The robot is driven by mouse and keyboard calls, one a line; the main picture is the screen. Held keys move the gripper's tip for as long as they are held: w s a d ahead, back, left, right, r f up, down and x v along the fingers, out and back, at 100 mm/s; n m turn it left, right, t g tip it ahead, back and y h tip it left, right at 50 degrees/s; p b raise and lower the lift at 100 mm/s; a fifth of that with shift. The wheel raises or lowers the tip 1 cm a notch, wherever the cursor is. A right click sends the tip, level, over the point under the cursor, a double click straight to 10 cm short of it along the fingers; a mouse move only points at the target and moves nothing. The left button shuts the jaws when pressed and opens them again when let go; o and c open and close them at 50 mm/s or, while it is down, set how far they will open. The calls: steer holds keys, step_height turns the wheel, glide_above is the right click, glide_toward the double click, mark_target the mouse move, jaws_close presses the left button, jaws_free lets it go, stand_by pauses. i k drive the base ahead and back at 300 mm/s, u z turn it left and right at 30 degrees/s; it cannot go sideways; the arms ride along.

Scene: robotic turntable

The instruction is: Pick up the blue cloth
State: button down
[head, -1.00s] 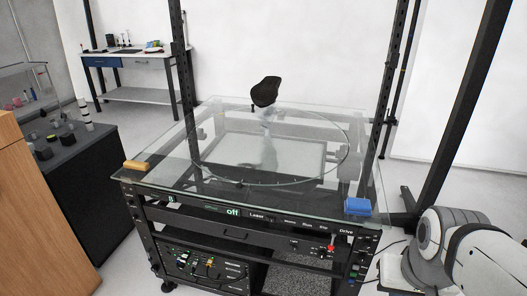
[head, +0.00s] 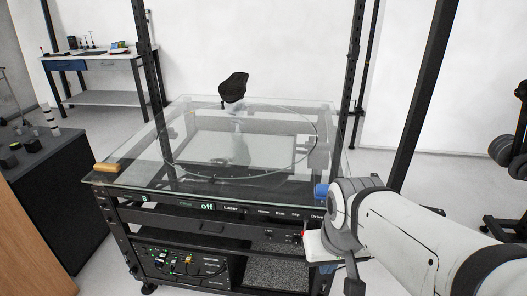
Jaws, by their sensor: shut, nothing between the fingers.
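The blue cloth (head: 321,190) lies at the front right corner of the glass tabletop (head: 200,182). It is a small folded block, and its right part is hidden behind my arm. My arm reaches in from the right, its rounded joint in front of that corner. My gripper (head: 352,284) shows only in part as a dark piece pointing down, below and to the right of the cloth. It is shut and empty, apart from the cloth in the picture. Its fingertips are not clear.
A black chair-like piece (head: 233,87) stands toward the back. Black upright posts rise around the table. A dark cabinet (head: 50,210) stands left. The glass centre looks clear.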

mark_target(321, 191)
steer(key=u, duration=2.05)
steer(key=k, duration=0.8)
steer(key=z, duration=1.85)
steer(key=i, duration=1)
